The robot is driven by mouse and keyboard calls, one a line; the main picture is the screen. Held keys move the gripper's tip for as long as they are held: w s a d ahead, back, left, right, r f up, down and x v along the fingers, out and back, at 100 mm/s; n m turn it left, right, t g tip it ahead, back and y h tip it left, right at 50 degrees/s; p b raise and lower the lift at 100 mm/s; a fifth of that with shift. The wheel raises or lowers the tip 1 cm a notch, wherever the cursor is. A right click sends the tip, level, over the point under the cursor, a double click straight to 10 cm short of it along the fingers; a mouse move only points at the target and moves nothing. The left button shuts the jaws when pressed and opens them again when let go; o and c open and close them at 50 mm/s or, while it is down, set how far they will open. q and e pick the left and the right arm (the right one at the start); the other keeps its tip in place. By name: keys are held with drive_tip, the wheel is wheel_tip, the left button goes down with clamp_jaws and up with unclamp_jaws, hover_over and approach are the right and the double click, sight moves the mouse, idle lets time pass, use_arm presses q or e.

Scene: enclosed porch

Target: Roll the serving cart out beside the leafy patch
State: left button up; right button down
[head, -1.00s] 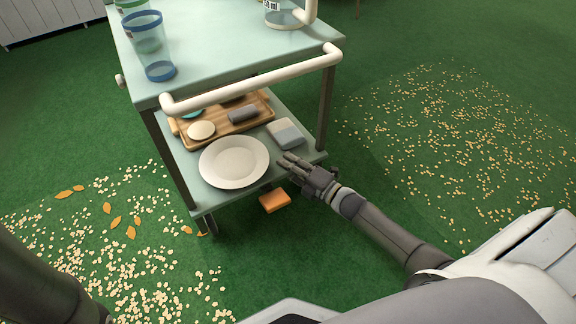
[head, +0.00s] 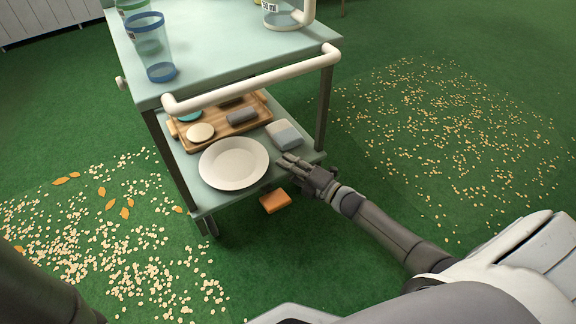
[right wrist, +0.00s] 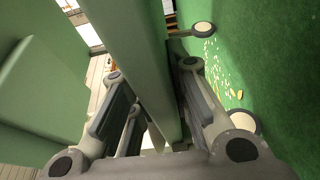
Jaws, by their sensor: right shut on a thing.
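The serving cart (head: 225,62) has pale green shelves, dark posts and a cream push handle (head: 250,80) on its near side. My right gripper (head: 289,163) is shut on the near right edge of the lower shelf. In the right wrist view, the right gripper's fingers (right wrist: 160,105) close on both sides of a green panel. An orange pedal (head: 275,201) sticks out below that shelf. The leafy patch (head: 110,250), pale specks with orange leaves, lies left of the cart's near end. My left arm shows at lower left, its gripper out of view.
The top shelf carries clear cups (head: 153,50) and a jug (head: 285,15). The lower shelf holds a wooden tray (head: 222,136), a white plate (head: 234,165) and a grey-white block (head: 285,134). A leafless speckled patch (head: 450,130) lies right. Green floor between is clear.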

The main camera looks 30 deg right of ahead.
drive_tip(key=shift+s, duration=0.1)
drive_tip(key=c, duration=1.3)
unclamp_jaws()
drive_tip(key=shift+s, duration=0.1)
drive_tip(key=v, duration=1.1)
drive_tip(key=shift+s+d, duration=0.15)
drive_tip(key=shift+s, duration=0.25)
